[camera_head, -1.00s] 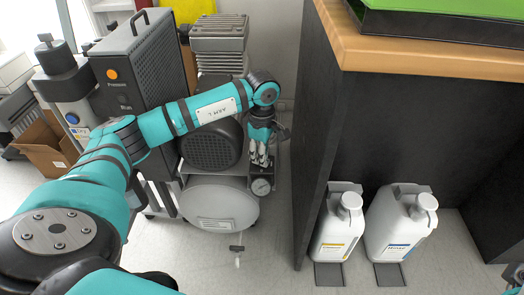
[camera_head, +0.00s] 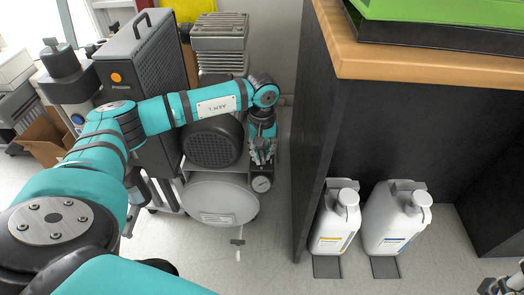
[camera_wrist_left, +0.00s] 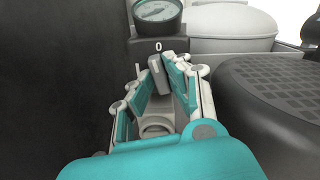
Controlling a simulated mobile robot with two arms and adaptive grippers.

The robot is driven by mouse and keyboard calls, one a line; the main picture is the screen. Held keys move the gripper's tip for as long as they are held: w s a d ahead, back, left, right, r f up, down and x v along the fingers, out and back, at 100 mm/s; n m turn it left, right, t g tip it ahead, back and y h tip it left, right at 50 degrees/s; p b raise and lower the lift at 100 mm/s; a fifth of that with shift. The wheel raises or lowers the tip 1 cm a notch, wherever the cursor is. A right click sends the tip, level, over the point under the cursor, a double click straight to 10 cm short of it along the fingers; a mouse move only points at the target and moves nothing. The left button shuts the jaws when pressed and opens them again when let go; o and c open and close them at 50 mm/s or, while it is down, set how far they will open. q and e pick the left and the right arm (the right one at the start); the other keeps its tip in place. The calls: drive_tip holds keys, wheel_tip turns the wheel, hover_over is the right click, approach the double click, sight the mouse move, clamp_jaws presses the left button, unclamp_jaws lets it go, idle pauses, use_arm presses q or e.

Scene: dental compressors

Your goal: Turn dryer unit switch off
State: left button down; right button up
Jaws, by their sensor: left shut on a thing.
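The switch (camera_wrist_left: 158,76) is a grey knob on a dark box, tilted slightly with its top to the left, just below a white "0" mark. My left gripper (camera_wrist_left: 163,88) has its teal-padded fingers on both sides of the knob and is shut on it. The gauge also shows in the wrist view (camera_wrist_left: 156,9). Part of my right gripper (camera_head: 508,284) shows at the lower right corner; its fingers are unclear.
The compressor's dark round motor cover (camera_head: 213,142) and pale tank (camera_head: 221,203) are close to the left of the gripper. A dark cabinet wall (camera_head: 313,140) stands to the right. Two white jugs (camera_head: 335,222) (camera_head: 396,220) stand under the wooden counter (camera_head: 430,65).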

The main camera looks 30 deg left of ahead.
sight(262, 156)
use_arm(q)
drive_tip(key=shift+m, duration=1.2)
drive_tip(key=c, duration=1.3)
unclamp_jaws()
wheel_tip(262, 156, up, 12)
drive_tip(key=shift+r, duration=0.1)
drive_tip(key=shift+s, duration=0.1)
